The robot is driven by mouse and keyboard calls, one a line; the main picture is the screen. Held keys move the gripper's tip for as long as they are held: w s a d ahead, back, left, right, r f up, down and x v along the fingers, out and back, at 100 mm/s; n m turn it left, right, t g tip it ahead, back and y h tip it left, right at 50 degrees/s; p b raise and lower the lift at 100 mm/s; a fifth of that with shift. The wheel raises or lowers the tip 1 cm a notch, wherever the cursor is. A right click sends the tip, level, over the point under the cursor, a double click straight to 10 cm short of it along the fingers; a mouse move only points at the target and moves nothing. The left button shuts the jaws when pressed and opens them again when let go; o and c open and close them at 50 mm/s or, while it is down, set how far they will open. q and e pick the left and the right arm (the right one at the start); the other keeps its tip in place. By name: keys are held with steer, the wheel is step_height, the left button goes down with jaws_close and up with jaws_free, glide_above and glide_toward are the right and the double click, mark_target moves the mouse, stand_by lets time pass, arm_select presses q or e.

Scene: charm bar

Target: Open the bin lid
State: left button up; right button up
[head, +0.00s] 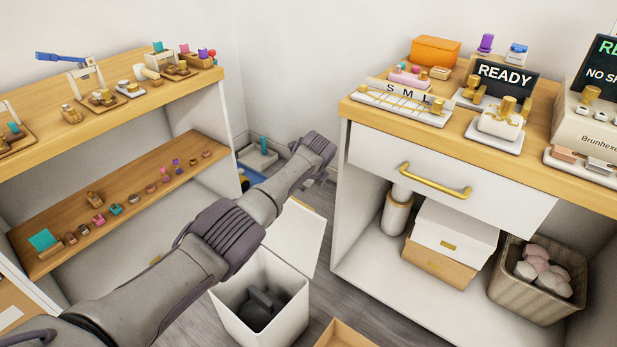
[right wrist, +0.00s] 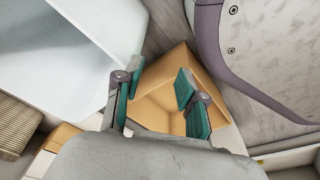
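The white bin (head: 290,322) stands on the floor at the bottom middle of the head view. Its white lid (head: 300,232) is raised and leans back behind the opening, partly hidden by my left arm. Dark grey contents show inside the bin.
The tan box also shows at the bottom edge in the head view (head: 343,334). A white drawer cabinet (head: 440,175) with a woven basket (head: 510,292) and boxes stands right. A wooden shelf unit (head: 110,110) stands left. Grey floor shows between them.

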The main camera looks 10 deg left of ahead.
arm_select(q)
steer(key=shift+d+r+p, duration=0.25)
steer(key=shift+r+p, duration=0.05)
steer(key=shift+r, duration=0.2)
steer(key=shift+d+r+p, duration=0.2)
steer(key=shift+r+p, duration=0.05)
steer(key=shift+r, duration=0.25)
arm_select(e)
steer(key=s+f, duration=0.2)
steer(key=s, duration=0.1)
steer(key=shift+s+d+f, duration=0.2)
steer(key=shift+d+f, duration=0.05)
steer(key=shift+f, duration=0.15)
steer(key=shift+a, duration=0.1)
arm_select(q)
steer(key=v, duration=0.8)
arm_select(e)
steer(key=shift+s+d+f, duration=0.25)
steer(key=shift+s+d, duration=0.05)
steer(key=shift+s, duration=0.2)
steer(key=shift+w, duration=0.1)
